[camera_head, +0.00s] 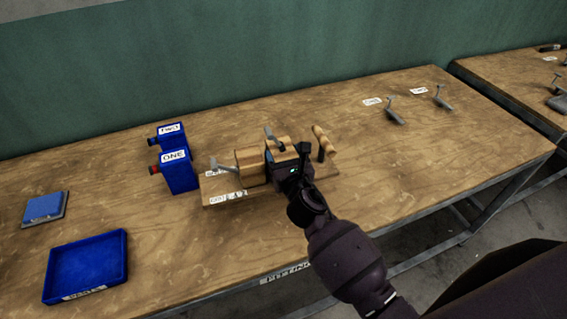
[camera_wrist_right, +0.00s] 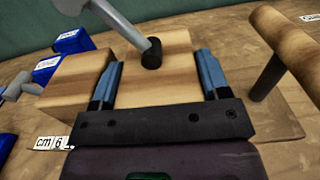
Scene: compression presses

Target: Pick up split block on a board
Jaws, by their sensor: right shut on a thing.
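A wooden board (camera_head: 215,187) lies on the workbench and bears a split wooden block. The block's left part (camera_head: 250,168) stands beside a grey lever. Its right part is largely hidden by my right gripper (camera_head: 283,163) in the head view. In the right wrist view, my right gripper (camera_wrist_right: 160,85) has its two blue fingers on either side of the wooden block part (camera_wrist_right: 150,75) and is shut on it. A grey lever with a black tip (camera_wrist_right: 151,54) reaches over this part. A wooden T-handle (camera_head: 325,142) stands at the board's right end. My left gripper is not in view.
Two blue boxes labelled ONE (camera_head: 178,172) and TWO (camera_head: 172,136) stand left of the board. A blue tray (camera_head: 88,262) and a blue pad (camera_head: 43,208) lie further left. Two grey levers (camera_head: 394,112) stand at the back right. The bench between is clear.

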